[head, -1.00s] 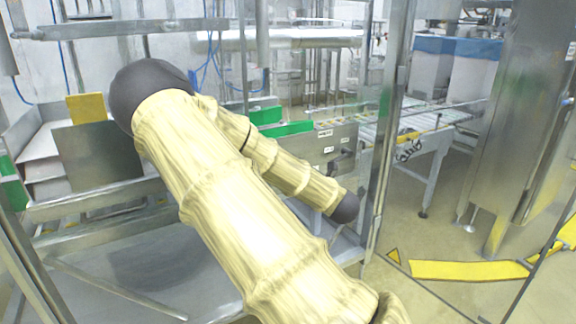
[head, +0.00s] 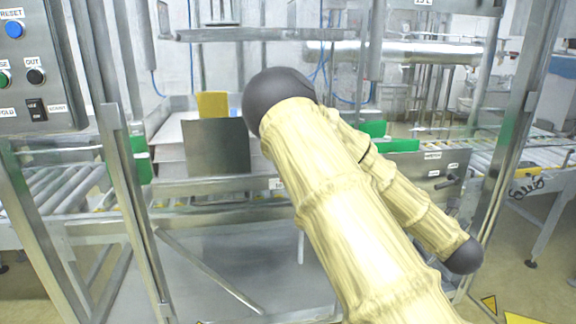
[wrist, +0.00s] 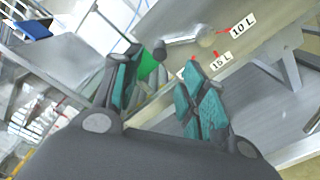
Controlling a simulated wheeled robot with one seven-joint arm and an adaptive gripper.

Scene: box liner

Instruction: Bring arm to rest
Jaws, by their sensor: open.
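My arm reaches up from the bottom of the head view and folds at a dark elbow joint, with the forearm sloping down to the right to a dark wrist end. My gripper is hidden in the head view. In the wrist view my gripper (wrist: 160,88) shows two fingers with teal pads, spread apart. Nothing is between them.
A metal frame with clear panels stands before me, with a control panel (head: 35,70) at left. A grey plate (head: 217,146), a yellow piece (head: 212,104) and a roller conveyor (head: 75,188) lie beyond. The wrist view shows a "10 L" label (wrist: 243,25).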

